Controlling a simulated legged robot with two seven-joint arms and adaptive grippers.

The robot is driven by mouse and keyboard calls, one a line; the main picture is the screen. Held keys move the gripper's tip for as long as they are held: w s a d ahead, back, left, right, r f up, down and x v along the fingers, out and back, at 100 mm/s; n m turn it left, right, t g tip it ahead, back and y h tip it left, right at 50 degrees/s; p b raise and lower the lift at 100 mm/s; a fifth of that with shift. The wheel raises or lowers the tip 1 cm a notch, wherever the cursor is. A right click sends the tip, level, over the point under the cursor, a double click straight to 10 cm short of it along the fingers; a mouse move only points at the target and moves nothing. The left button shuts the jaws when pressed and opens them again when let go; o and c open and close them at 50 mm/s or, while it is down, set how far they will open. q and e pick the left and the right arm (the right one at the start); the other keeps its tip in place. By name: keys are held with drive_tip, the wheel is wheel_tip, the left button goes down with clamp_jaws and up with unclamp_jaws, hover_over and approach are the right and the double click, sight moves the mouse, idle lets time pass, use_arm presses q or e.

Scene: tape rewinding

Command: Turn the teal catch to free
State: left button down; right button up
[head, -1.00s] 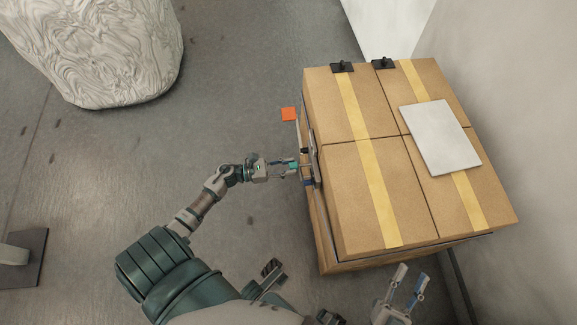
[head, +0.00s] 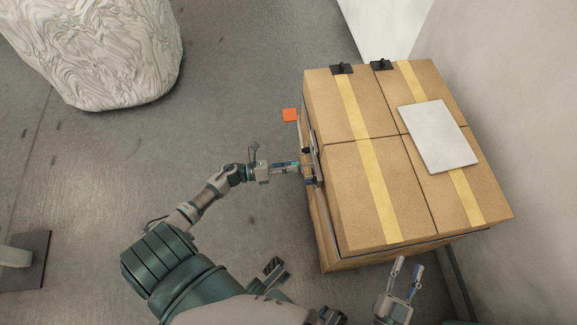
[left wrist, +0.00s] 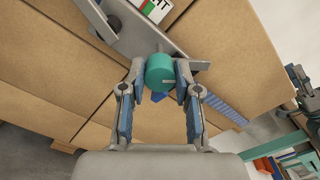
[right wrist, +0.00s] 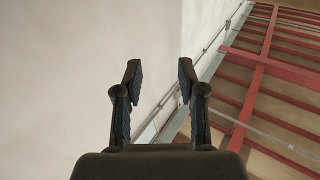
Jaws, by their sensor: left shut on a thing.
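The teal catch (left wrist: 160,72) is a short round knob in front of a grey metal plate (left wrist: 120,25) on the side of the boxes. My left gripper (head: 299,164) is shut on it, with one fingertip against each side in the left wrist view. In the head view the gripper mostly hides the catch. My right gripper (head: 409,270) is open and empty near the front of the boxes; the right wrist view shows its spread fingers (right wrist: 160,72) with nothing between them.
Taped cardboard boxes (head: 350,205) stand stacked at the right, with a pale panel (head: 438,136) on top and black fittings (head: 342,69) at the back edge. An orange square (head: 290,115) is beside them.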

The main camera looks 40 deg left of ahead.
use_arm(q)
drive_tip(key=shift+w+a+f+n+p, duration=0.1)
drive_tip(key=shift+n+p, duration=0.65)
drive_tip(key=shift+n, duration=1.8)
drive_tip(key=shift+w+a+n+p, duration=0.1)
drive_tip(key=shift+n+p, duration=0.6)
drive_tip(key=shift+n, duration=1.85)
use_arm(e)
wheel_tip(320, 180, down, 7)
drive_tip(key=s+d+g+h, duration=0.1)
drive_tip(key=s+g, duration=0.1)
drive_tip(key=g, duration=0.4)
drive_tip(key=shift+s+d+f+h, duration=0.2)
drive_tip(key=shift+s+d+h, duration=0.05)
drive_tip(key=shift+d+h, duration=0.1)
use_arm(q)
drive_tip(key=shift+s, duration=0.1)
drive_tip(key=c, duration=1.2)
unclamp_jaws()
drive_tip(key=o, duration=0.4)
drive_tip(key=shift+c, duration=0.2)
drive_tip(key=shift+f, duration=0.1)
use_arm(e)
drive_tip(key=shift+w+a+f, duration=0.1)
